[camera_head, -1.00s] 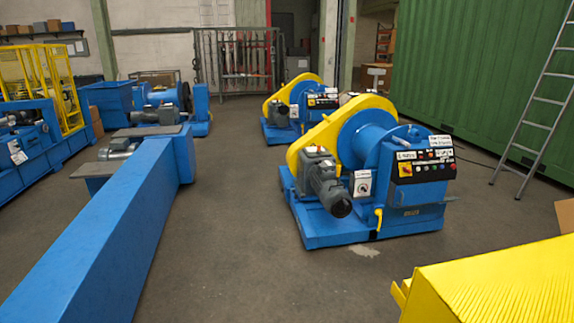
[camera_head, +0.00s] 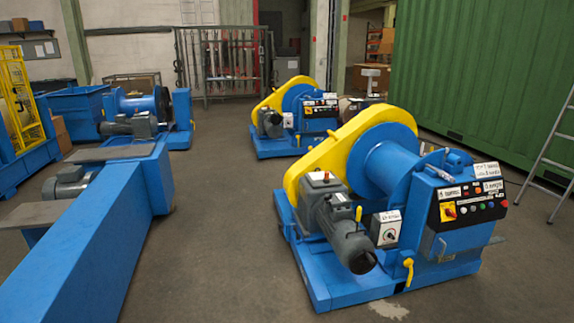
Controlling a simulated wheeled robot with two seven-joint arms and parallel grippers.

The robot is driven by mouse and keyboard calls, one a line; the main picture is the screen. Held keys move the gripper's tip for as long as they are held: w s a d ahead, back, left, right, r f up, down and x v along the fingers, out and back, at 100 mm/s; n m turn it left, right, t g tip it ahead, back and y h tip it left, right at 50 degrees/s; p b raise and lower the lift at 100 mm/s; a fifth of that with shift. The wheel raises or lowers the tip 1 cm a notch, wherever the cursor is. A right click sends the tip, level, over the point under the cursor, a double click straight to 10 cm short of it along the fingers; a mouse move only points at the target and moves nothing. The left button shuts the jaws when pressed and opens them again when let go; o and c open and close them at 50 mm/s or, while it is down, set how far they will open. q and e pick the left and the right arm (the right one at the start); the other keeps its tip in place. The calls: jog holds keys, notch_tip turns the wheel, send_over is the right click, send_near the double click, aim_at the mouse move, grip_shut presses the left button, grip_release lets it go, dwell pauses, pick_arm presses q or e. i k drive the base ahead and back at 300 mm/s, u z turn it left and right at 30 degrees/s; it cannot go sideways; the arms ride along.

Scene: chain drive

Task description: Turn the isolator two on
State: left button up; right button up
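A blue winch machine (camera_head: 350,290) with a yellow chain guard (camera_head: 310,165) stands on the floor right of centre. Its control panel (camera_head: 470,207) has a yellow plate with a red rotary switch (camera_head: 448,211), several coloured buttons and white labels. A separate grey-white box with a dark knob (camera_head: 387,229) sits between the motor and the panel. The label text is too small to read surely, so I cannot tell which switch is isolator two. Neither of my grippers shows in the view.
A second similar machine (camera_head: 300,125) stands behind. A long blue beam (camera_head: 90,245) runs along the left. A green container (camera_head: 490,80) and a ladder (camera_head: 560,150) are at the right. Grey floor (camera_head: 220,230) is clear between the beam and the near machine.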

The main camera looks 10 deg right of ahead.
aim_at(450, 213)
jog(key=i, duration=1.3)
jog(key=z, duration=1.9)
